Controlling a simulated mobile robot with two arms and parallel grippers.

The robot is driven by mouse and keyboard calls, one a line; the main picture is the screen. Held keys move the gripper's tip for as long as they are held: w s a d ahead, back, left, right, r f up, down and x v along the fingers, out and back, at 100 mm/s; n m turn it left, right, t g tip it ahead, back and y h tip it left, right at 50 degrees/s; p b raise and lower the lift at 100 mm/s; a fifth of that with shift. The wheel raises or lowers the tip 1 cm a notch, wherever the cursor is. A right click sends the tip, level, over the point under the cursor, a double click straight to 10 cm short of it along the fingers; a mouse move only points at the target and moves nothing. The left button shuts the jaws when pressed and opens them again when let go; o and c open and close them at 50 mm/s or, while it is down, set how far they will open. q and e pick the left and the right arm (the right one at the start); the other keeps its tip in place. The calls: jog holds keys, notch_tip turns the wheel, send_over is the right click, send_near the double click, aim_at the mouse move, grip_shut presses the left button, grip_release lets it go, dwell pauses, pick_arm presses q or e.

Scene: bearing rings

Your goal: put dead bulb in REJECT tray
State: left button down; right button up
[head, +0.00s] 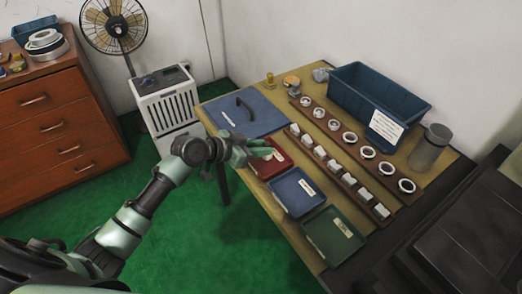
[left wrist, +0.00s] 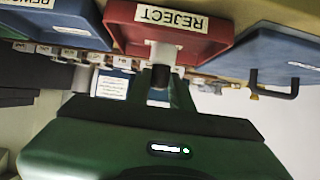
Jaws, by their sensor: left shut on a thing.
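The red REJECT tray (head: 283,167) lies on the wooden table beside the blue case. In the left wrist view its label and red wall (left wrist: 212,38) show upside down, close in front of my gripper. My left gripper (head: 264,151) is over the red tray in the head view, covering part of it. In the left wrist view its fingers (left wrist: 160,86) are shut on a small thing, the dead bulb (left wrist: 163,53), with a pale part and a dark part. The bulb overlaps the tray's wall there; I cannot tell if they touch. My right gripper is not in view.
A blue tray (head: 297,184) and a green tray (head: 333,232) lie nearer the table's front edge. A blue case (head: 242,120) lies behind the red tray. Rows of rings and white blocks, a blue bin (head: 350,92) and a grey cylinder (head: 427,152) stand beyond.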

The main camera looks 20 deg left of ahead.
pick_arm(q)
jog(key=shift+f, duration=0.65)
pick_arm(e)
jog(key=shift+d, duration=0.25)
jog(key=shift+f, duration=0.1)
pick_arm(q)
jog(key=shift+f, duration=0.2)
jog(key=c, duration=1.3)
grip_release()
jog(key=shift+r, duration=0.1)
jog(key=shift+o, duration=0.2)
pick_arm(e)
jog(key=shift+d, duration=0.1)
pick_arm(q)
jog(key=shift+r, duration=0.1)
